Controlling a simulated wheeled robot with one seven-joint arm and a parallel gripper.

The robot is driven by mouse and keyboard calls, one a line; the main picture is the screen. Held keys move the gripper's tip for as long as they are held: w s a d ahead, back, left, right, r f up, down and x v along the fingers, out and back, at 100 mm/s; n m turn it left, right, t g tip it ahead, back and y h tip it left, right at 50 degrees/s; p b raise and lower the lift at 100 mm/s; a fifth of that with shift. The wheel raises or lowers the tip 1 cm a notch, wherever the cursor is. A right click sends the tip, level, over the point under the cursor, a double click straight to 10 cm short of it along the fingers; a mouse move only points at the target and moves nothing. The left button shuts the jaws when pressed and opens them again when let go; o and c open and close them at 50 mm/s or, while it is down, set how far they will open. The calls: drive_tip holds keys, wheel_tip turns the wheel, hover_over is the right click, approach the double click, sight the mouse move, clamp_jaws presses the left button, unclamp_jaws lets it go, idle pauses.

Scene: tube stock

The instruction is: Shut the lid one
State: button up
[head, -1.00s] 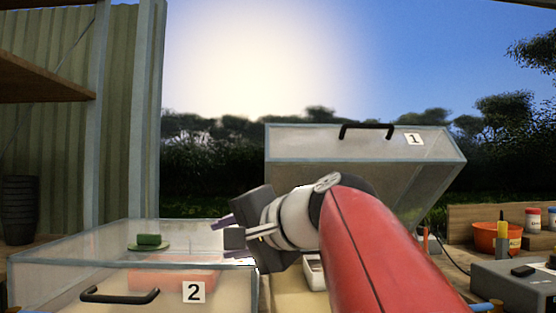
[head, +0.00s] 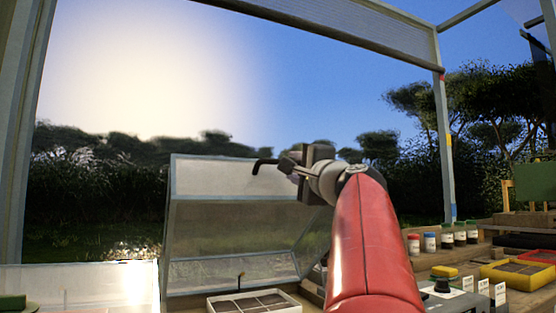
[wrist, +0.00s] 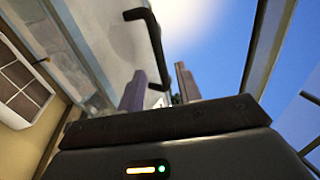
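Lid one (head: 225,180) is a clear, pale-framed lid that stands raised in the head view; its number label is hidden now. Its black handle (head: 264,162) sticks out at the top edge, partly hidden by my gripper (head: 288,166). In the wrist view my gripper (wrist: 160,82) is open, with two dark fingers apart. The handle (wrist: 154,45) runs down to the gap between the fingertips there. I cannot tell whether it touches them or lies just beyond. Nothing is visibly gripped.
Under the lid is a white compartment tray (head: 255,304). At lower left is the other clear box (head: 75,285) with a green item (head: 12,302). To the right stand several small jars (head: 430,241), a yellow tray (head: 515,272) and white labels. Open air surrounds the raised lid.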

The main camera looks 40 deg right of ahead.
drive_tip(key=p+x, duration=0.1)
drive_tip(key=x, duration=0.2)
drive_tip(key=shift+w, duration=0.25)
clamp_jaws()
